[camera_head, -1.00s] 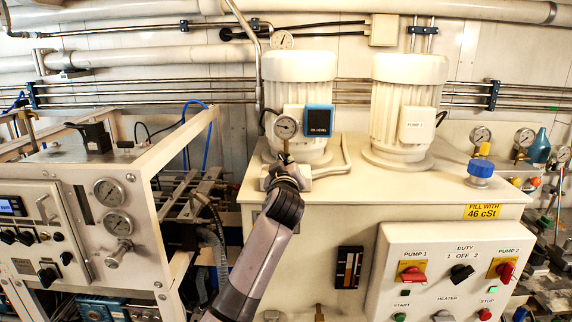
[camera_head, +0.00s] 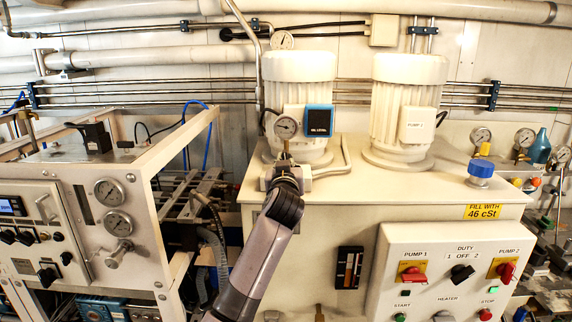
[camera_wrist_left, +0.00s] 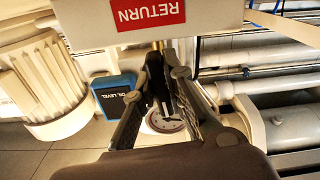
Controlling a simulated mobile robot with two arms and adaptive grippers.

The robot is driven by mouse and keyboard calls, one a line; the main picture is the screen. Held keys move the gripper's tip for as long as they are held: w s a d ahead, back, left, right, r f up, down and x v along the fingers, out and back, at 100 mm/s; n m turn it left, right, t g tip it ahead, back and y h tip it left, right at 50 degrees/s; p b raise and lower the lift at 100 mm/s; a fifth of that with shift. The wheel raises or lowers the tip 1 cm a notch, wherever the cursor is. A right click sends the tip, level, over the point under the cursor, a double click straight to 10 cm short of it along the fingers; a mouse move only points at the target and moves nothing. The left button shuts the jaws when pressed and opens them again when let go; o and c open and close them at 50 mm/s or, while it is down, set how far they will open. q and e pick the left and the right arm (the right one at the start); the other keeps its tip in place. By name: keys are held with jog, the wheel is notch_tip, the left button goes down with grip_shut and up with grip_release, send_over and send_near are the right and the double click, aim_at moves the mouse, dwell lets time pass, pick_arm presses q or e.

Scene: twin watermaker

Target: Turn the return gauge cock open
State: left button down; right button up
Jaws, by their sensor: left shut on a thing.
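The return gauge (camera_head: 286,127), a small round dial, stands on a short stem in front of the left pump motor. Its cock sits below the dial and is mostly hidden by my left gripper (camera_head: 284,168). In the left wrist view the gauge dial (camera_wrist_left: 165,121) shows beyond the fingers, and the red RETURN label (camera_wrist_left: 148,12) is at the top. My left gripper (camera_wrist_left: 163,66) is shut on the cock's dark handle (camera_wrist_left: 158,84) between its fingers. How far the handle is turned is hard to tell. My right gripper is not in view.
The blue oil level box (camera_head: 319,120) is close right of the gauge. Two cream pump motors (camera_head: 408,105) stand on the tank top (camera_head: 400,190). A pipe bends just right of the gripper. A framed panel unit (camera_head: 150,165) stands at left.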

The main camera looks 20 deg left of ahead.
pick_arm(q)
jog(key=shift+f+m, duration=0.1)
jog(key=shift+m, duration=0.5)
jog(key=c, duration=1.6)
grip_release()
jog(key=shift+c, duration=0.2)
jog(key=v, duration=1.2)
